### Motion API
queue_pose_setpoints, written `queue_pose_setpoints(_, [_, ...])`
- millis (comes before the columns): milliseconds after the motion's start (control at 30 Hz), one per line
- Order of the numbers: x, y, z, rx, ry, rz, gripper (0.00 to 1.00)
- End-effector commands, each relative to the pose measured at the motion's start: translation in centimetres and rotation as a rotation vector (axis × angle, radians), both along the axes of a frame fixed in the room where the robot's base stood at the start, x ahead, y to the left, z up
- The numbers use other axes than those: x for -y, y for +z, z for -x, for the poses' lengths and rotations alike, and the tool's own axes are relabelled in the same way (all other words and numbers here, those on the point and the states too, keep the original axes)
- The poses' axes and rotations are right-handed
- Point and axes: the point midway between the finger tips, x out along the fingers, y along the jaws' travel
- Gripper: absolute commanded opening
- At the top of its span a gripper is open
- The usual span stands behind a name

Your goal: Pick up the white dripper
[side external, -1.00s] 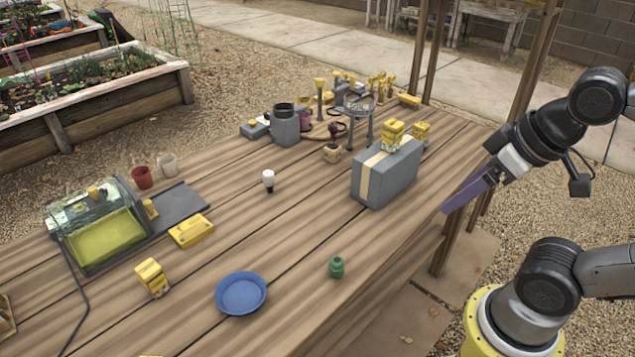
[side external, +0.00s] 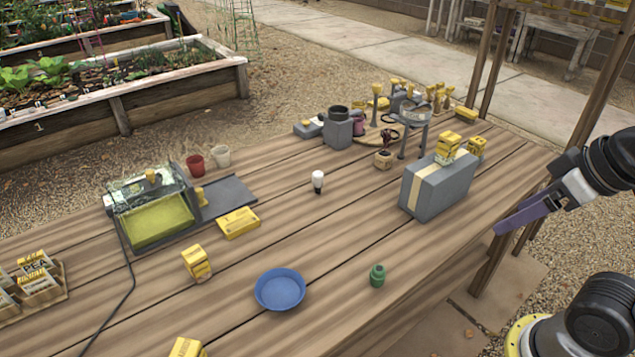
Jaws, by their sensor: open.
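A small white piece with a dark lower end (side external: 317,180) stands upright on the middle of the wooden table. It looks most like the white dripper, but it is too small to be sure. My gripper (side external: 498,228), with purple fingers, is at the right, near the table's right edge and well apart from the white piece. It is seen from the side, and its jaws are open with nothing visible in them.
A grey case (side external: 438,190) with yellow packets on top stands between my gripper and the white piece. A clear-lidded box (side external: 155,215) is left. The table around the white piece is bare.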

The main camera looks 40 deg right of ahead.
Motion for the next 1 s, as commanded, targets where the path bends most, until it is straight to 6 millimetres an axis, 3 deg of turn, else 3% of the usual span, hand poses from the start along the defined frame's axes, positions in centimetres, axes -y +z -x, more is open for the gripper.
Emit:
queue_pose_setpoints(467, [0.0,0.0,0.0,0.0,0.0,0.0,0.81])
queue_pose_setpoints(533, [0.0,0.0,0.0,0.0,0.0,0.0,0.74])
queue_pose_setpoints(900, [-0.1,0.0,0.0,0.002,0.053,0.025,0.74])
queue_pose_setpoints(1000, [-0.5,2.3,-1.3,0.062,0.131,0.052,0.74])
